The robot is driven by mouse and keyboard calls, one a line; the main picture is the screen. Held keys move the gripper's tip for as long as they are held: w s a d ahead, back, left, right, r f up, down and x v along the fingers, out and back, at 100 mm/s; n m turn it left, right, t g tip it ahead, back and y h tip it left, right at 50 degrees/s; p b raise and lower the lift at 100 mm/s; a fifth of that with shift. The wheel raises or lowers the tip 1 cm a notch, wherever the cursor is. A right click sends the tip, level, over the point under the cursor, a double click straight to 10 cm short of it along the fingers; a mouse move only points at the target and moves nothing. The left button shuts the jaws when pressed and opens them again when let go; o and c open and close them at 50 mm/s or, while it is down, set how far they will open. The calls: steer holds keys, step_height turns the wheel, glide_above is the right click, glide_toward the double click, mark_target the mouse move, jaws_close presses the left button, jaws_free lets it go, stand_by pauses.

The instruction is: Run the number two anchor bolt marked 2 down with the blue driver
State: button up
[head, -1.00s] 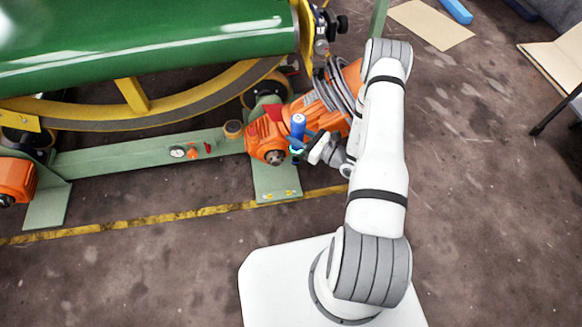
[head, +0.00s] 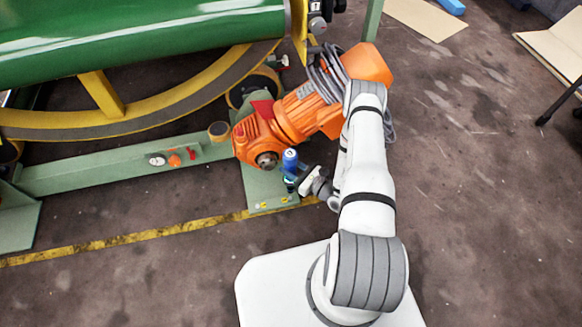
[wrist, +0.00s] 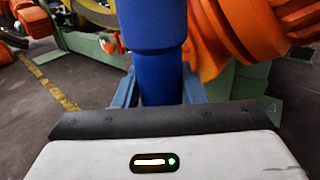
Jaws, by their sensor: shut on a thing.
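The blue driver (head: 290,162) stands roughly upright in my gripper (head: 293,181), over the front part of the green foot plate (head: 256,188). In the wrist view the blue driver (wrist: 152,60) rises between the two fingers of my gripper (wrist: 155,88), which are shut on it. Small yellow-marked spots, likely the anchor bolts (head: 264,205), show at the plate's front edge, just left of and below the driver. Their numbers are too small to read, so I cannot tell which is marked 2. The driver's lower tip is hard to make out.
The orange gear motor (head: 268,135) stands on the plate close behind the driver, with grey cable looped on it. A green beam (head: 110,172) runs left, and the big green roll (head: 130,35) is behind. A yellow floor line (head: 150,233) passes in front; the floor nearer is clear.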

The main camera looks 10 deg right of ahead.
step_height(320, 180, down, 3)
steer(key=b, duration=0.3)
steer(key=shift+f, duration=0.2)
steer(key=shift+f+b, duration=1.15)
steer(key=shift+f, duration=0.2)
steer(key=shift+f+b, duration=1)
steer(key=shift+f, duration=0.2)
stand_by(1.5)
steer(key=shift+r, duration=0.1)
steer(key=shift+r+p, duration=1.85)
steer(key=shift+r, duration=0.65)
